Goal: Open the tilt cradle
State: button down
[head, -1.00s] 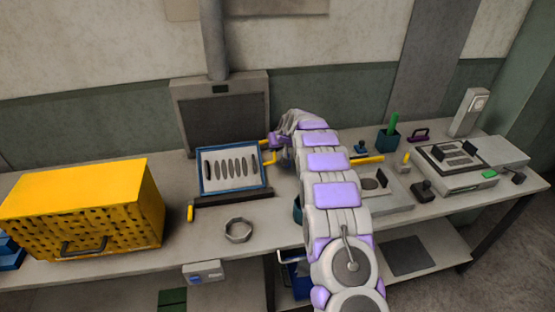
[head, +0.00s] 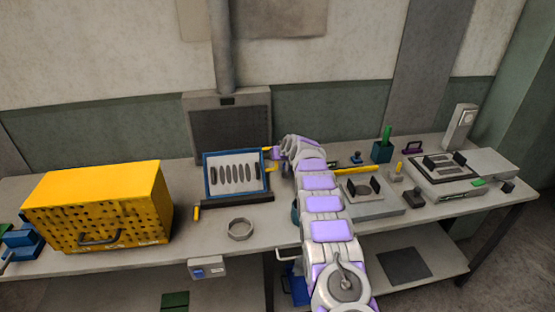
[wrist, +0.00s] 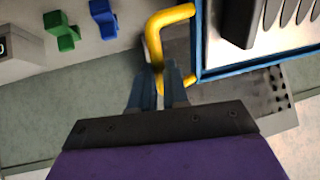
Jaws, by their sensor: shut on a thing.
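The tilt cradle (head: 237,172) stands on the bench left of my arm. It is a blue-framed pale panel with a row of dark slots, leaning back at a steep angle over a dark base bar. In the wrist view, its blue frame and dark slots show at the upper right (wrist: 199,45). A bent yellow handle (wrist: 153,38) sticks out from the frame's side. My gripper (wrist: 165,72) is shut on the handle near its lower end. In the head view, my gripper (head: 277,153) is at the panel's right edge, and my wrist partly hides the handle.
A yellow perforated box (head: 100,200) stands at the left. A metal ring (head: 240,229) lies in front of the cradle. A grey wall unit (head: 230,122) is behind it. Right of my arm are a grey fixture (head: 375,203), a blue-green cup (head: 382,152) and a slotted station (head: 450,175).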

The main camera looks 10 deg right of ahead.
jog(key=shift+s+f, duration=0.15)
dwell(0.4)
jog(key=c, duration=1.1)
grip_release()
jog(key=shift+r, duration=0.2)
jog(key=shift+s+d+r, duration=0.1)
jog(key=shift+s+r, duration=0.05)
jog(key=shift+r, duration=0.15)
jog(key=v, duration=1.6)
jog(key=shift+s, duration=0.4)
jog(key=shift+f, duration=0.1)
